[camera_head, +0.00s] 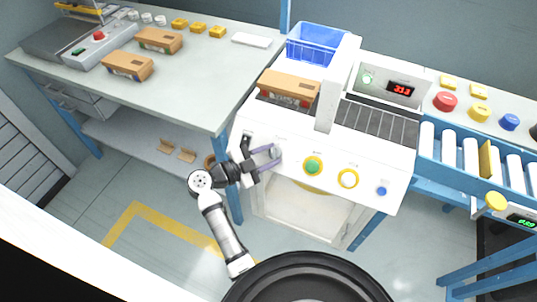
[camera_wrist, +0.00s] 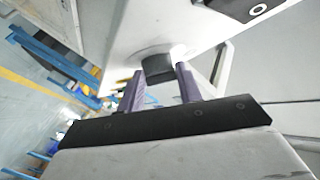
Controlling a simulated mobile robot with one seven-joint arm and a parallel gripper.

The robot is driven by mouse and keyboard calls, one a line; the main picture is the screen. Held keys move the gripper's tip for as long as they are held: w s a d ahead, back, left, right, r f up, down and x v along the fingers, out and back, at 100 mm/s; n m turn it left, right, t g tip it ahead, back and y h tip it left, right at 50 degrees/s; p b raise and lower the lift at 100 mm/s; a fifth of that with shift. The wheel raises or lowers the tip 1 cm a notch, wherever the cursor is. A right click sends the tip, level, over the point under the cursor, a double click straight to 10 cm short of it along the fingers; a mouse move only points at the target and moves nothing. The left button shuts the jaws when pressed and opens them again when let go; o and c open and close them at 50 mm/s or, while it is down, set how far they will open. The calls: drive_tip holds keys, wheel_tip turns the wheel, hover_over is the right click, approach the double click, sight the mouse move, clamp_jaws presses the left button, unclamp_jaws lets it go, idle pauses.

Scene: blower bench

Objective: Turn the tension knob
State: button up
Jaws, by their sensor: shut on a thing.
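The dark tension knob (camera_wrist: 158,66) stands out from the white face of the machine in the wrist view. The two purple fingers of my gripper (camera_wrist: 160,76) lie on either side of it, and the jaws are shut on it. In the head view my gripper (camera_head: 272,155) reaches the left part of the machine's white front panel (camera_head: 293,138), left of the green button. The knob cannot be made out clearly there, behind my gripper. No pointer or scale on the knob can be read.
A carton (camera_head: 288,86) lies on the machine's top. A workbench (camera_head: 190,90) stands left, a roller conveyor (camera_head: 470,155) right.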

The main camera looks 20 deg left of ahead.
drive_tip(key=m+g+h, duration=0.1)
drive_tip(key=m+g, duration=0.2)
drive_tip(key=m, duration=0.1)
drive_tip(key=shift+w+a, duration=0.1)
drive_tip(key=shift+w, duration=0.05)
drive_tip(key=shift+r+m+g, duration=0.1)
drive_tip(key=shift+m+g, duration=1.3)
drive_tip(key=shift+m, duration=0.1)
drive_tip(key=o, duration=0.9)
drive_tip(key=shift+o, duration=0.2)
drive_tip(key=shift+w+r, duration=0.1)
drive_tip(key=shift+r, duration=0.1)
wheel_tip(320, 180, up, 20)
drive_tip(key=b, duration=0.2)
drive_tip(key=shift+b, duration=0.35)
